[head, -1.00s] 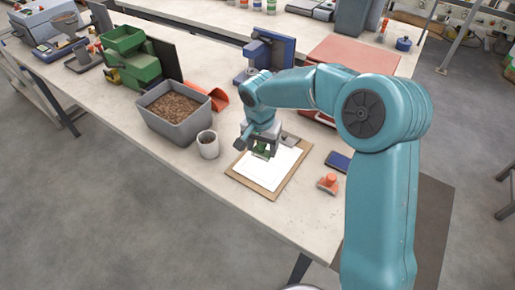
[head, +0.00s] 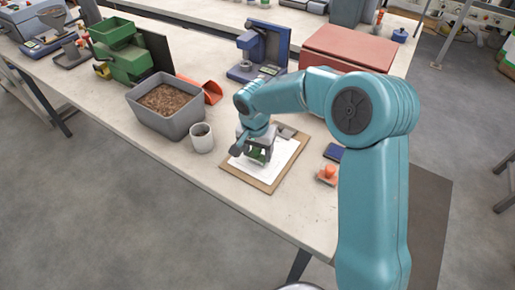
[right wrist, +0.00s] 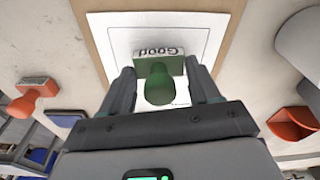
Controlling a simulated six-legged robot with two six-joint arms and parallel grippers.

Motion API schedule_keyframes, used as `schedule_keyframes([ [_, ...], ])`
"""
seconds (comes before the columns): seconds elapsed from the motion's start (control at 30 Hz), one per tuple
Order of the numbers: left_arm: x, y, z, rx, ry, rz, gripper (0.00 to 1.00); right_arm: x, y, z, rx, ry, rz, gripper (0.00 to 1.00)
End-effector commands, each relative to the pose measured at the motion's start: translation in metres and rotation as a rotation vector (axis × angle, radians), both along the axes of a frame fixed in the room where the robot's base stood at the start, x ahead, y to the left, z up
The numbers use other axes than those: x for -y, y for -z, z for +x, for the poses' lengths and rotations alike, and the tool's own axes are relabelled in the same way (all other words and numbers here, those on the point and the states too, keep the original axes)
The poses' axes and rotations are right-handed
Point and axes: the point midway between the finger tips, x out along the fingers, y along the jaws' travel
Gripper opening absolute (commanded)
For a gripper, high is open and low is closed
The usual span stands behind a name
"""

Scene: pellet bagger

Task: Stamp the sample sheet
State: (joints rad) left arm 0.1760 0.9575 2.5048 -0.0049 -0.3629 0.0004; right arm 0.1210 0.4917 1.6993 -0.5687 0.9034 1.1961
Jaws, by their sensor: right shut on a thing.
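My right gripper (head: 257,154) is over the white sample sheet (head: 284,158), which lies on a brown clipboard (head: 263,186). It is shut on a green stamp (right wrist: 158,88), with a finger on each side of it. The stamp's block bears the word "Good" (right wrist: 158,52). In the right wrist view the sheet (right wrist: 205,28) shows a printed frame line behind the stamp. Whether the stamp touches the sheet I cannot tell. An orange stamp (head: 327,172) stands right of the clipboard, near a dark blue pad (head: 334,151). My left gripper is out of view.
A white cup (head: 201,139) and a grey tub of pellets (head: 170,118) stand left of the clipboard. An orange scoop (head: 212,91), a blue press-like device (head: 262,50) and a red case (head: 348,48) stand farther back. The table front beside the clipboard is clear.

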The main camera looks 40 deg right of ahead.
Motion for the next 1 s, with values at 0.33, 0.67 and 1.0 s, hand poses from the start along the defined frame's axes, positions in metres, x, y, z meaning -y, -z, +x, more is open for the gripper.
schedule_keyframes([
  [0.33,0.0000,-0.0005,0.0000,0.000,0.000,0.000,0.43,0.0007,-0.0006,0.0007,0.000,0.000,0.000,0.42],
  [0.67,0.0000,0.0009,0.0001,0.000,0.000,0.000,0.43,0.0006,0.0007,0.0007,0.000,0.000,0.000,0.42],
  [1.0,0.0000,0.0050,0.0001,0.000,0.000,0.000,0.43,0.0006,0.0049,0.0006,0.000,0.000,0.000,0.42],
])
